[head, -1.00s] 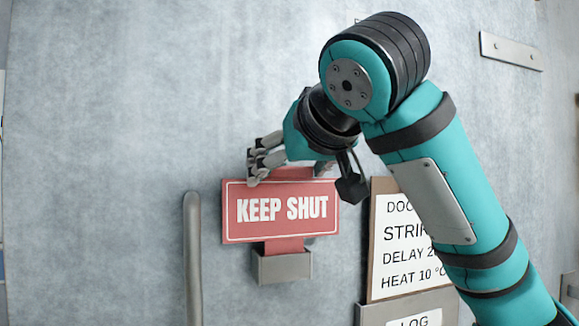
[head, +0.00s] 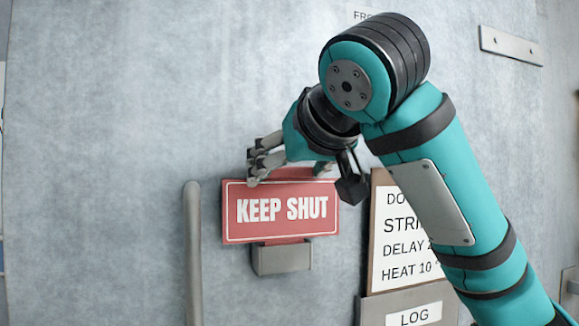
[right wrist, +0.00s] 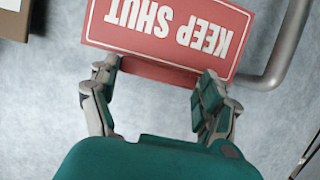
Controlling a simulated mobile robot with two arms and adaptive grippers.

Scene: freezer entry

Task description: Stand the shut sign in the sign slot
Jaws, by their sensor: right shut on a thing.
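The red sign (head: 281,211) reads "KEEP SHUT" in white and hangs upright, face outward, in front of the grey door. My right gripper (head: 288,174) is shut on its top part, with a finger at each side. In the right wrist view the sign (right wrist: 170,35) appears upside down beyond the gripper (right wrist: 158,73). The sign slot, a small grey metal holder (head: 281,259), is directly below the sign. The sign's lower edge is close above its rim; a sliver of red stem shows there and its lower end is hidden. My left gripper is not in view.
A vertical grey handle (head: 193,255) stands close left of the sign; it also shows in the right wrist view (right wrist: 283,50). A clipboard notice (head: 385,267) and a "LOG" holder (head: 405,295) are close on the right. The door (head: 110,150) is bare farther left.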

